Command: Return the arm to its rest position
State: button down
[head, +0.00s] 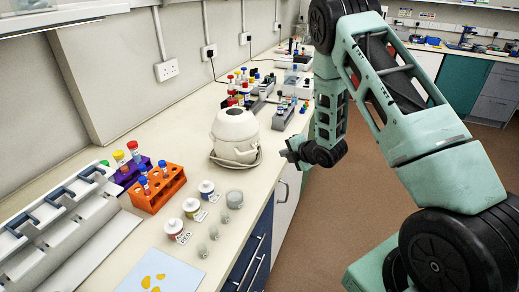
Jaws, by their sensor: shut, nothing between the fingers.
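My arm reaches in from the right of the head view, folded high and then down to the bench's front edge. My gripper (288,154) is at the end of it, just right of a white lidded pot (236,133), near the edge of the bench (135,236). It is shut and small in the picture, and I see nothing held in it. A narrow gap seems to lie between it and the pot, but I cannot tell the exact distance.
An orange rack (158,190) and a purple rack (128,172) hold capped tubes. A blue sheet (162,273) with yellow spots lies nearest. The floor (345,215) right of the bench is clear.

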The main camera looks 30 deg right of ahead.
dwell(0.5)
jog(key=s+a+r+m+g+h, duration=0.2)
jog(key=s+a+r+m+g, duration=0.15)
jog(key=r+m, duration=0.55)
jog(key=s+a+r+m+g, duration=0.2)
jog(key=s+a+r+m, duration=0.15)
jog(key=s, duration=0.25)
jog(key=s+a+r+m+g, duration=0.1)
jog(key=s+a+r+m, duration=0.1)
jog(key=s+m, duration=0.35)
jog(key=s+a+r+m+g, duration=0.2)
jog(key=s+a+r, duration=0.1)
jog(key=s, duration=0.5)
jog(key=s+a+n+g+y+b, duration=0.1)
jog(key=s+a+n+g+b, duration=0.1)
jog(key=s+a+n, duration=0.5)
jog(key=s+a+g, duration=0.1)
jog(key=s+a, duration=0.5)
jog(key=a, duration=0.5)
jog(key=shift+s+f, duration=0.25)
jog(key=shift+f, duration=0.05)
jog(key=shift+a, duration=0.1)
dwell(2.0)
